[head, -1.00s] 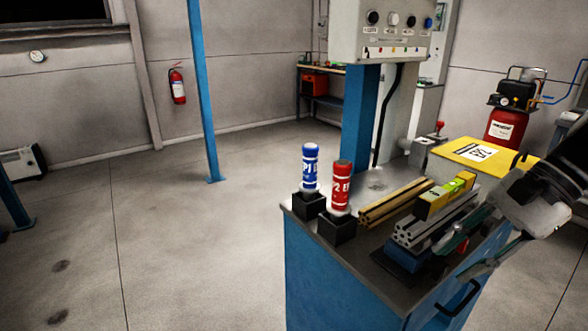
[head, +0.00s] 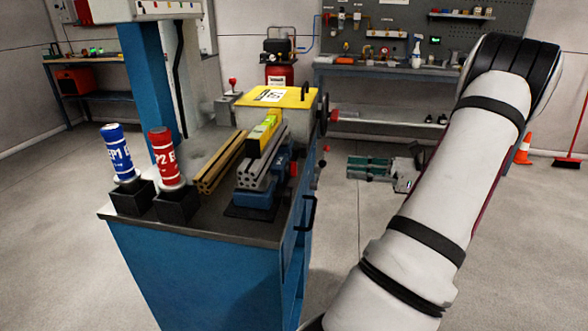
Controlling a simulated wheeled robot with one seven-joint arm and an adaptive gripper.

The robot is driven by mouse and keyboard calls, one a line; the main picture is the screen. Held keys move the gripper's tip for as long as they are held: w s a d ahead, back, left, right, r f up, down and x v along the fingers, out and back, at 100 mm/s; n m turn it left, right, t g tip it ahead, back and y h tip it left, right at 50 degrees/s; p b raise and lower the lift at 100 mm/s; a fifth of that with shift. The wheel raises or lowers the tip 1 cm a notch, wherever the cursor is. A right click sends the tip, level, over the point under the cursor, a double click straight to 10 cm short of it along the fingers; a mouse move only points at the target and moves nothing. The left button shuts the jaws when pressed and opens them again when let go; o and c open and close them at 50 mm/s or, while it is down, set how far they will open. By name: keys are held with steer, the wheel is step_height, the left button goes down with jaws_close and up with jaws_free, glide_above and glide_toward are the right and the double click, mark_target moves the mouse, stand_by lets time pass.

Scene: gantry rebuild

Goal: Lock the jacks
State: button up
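My gripper (head: 365,169) is at centre right in the head view, beyond the cart's right side and over open floor. Its green-padded fingers point left and look parted, with nothing between them. The blue cart (head: 205,275) stands left of it, with a grey top. I cannot make out any part that is clearly a jack. A black handwheel (head: 323,112) and a small red knob (head: 326,149) show at the cart's right side, apart from my gripper. The cart's lower part is out of the frame.
On the cart are a blue bottle (head: 117,153) and a red bottle (head: 163,157) in black holders, aluminium profiles (head: 221,162), a yellow level (head: 263,132) and a yellow box (head: 297,97). A black handle (head: 308,213) juts from its side.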

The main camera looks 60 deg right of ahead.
mark_target(291, 169)
steer(key=b+x, duration=0.2)
steer(key=x, duration=1.1)
steer(key=shift+w+a, duration=0.2)
steer(key=shift+w, duration=0.05)
jaws_close()
